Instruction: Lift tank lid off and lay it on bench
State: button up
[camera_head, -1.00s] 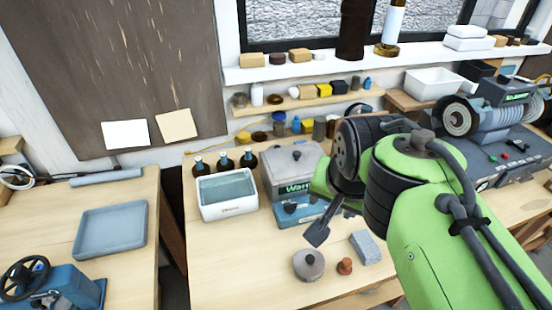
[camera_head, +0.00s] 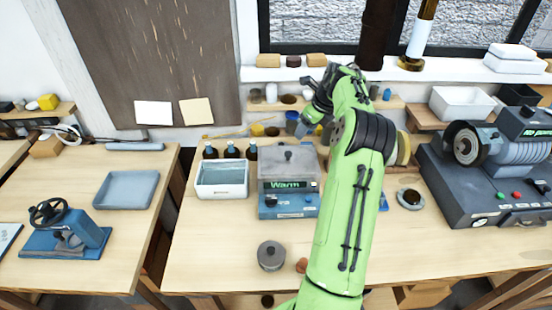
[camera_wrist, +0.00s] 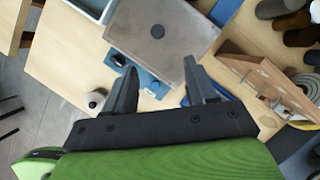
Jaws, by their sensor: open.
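The tank (camera_head: 290,206) has a blue base and a lit "Warm" label. Its grey lid (camera_head: 274,165) sits on top with a dark round knob (camera_head: 288,155). In the wrist view the lid (camera_wrist: 182,55) lies beyond my fingertips, with its knob (camera_wrist: 157,32) near the middle, a little above the gap between them. My gripper (camera_wrist: 160,72) is open and empty, apart from the knob. In the head view my gripper (camera_head: 308,122) is raised just right of and behind the lid, partly hidden by my arm.
A white open bath (camera_head: 222,192) stands left of the tank, with several dark bottles (camera_head: 231,151) behind it. A round lidded pot (camera_head: 271,256) sits in front. A grinder (camera_head: 480,150) stands at right. Bare bench (camera_head: 215,250) lies at front left.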

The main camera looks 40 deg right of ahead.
aim_at(289, 153)
jog(key=x, duration=0.5)
jog(key=p+x, duration=0.1)
jog(key=x, duration=0.8)
jog(key=shift+w+a+f, duration=0.25)
jog(key=shift+w+d+f, duration=0.1)
jog(key=shift+w+f, duration=0.05)
jog(key=shift+f, duration=0.15)
jog(key=shift+c, duration=1)
grip_shut()
